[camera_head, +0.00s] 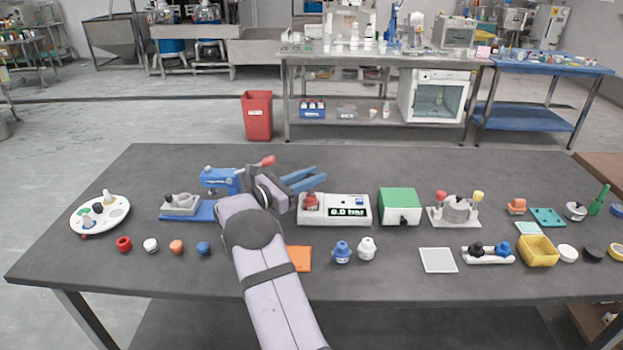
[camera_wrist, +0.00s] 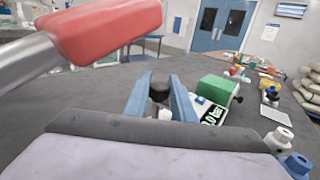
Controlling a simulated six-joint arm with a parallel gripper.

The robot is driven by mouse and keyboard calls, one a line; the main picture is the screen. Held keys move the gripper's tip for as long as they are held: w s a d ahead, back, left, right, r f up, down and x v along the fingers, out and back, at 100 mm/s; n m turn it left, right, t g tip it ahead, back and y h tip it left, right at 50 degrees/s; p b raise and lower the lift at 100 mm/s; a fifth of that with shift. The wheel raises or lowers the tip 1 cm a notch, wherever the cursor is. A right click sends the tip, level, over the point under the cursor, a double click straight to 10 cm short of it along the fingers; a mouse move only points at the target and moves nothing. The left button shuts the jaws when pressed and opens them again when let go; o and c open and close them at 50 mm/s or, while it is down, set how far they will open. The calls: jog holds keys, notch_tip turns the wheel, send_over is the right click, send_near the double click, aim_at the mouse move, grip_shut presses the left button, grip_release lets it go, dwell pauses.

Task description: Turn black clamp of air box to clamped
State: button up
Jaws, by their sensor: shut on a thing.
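The air box (camera_head: 335,201) is a white box near the middle of the table, with a display reading 0.0 bar and a red knob (camera_head: 311,200) on its left part. In the wrist view its display (camera_wrist: 211,116) shows just right of my fingers. My gripper (camera_head: 318,176) has two blue fingers, which also show in the wrist view (camera_wrist: 161,79). They are shut on the black clamp (camera_wrist: 158,90), which sits between them. A white part shows below the clamp. In the head view the clamp is not visible, and my arm covers the area left of the box.
A green box (camera_head: 400,206) stands right of the air box. A blue press with a red-handled lever (camera_head: 266,161) is left of my gripper; the red handle (camera_wrist: 105,28) looms close at upper left in the wrist view.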

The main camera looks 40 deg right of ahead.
jog(key=shift+m+g, duration=0.5)
jog(key=shift+g, duration=0.5)
jog(key=o, duration=1.1)
jog(key=shift+c, duration=0.2)
jog(key=shift+n+t, duration=0.4)
jog(key=shift+t, duration=0.2)
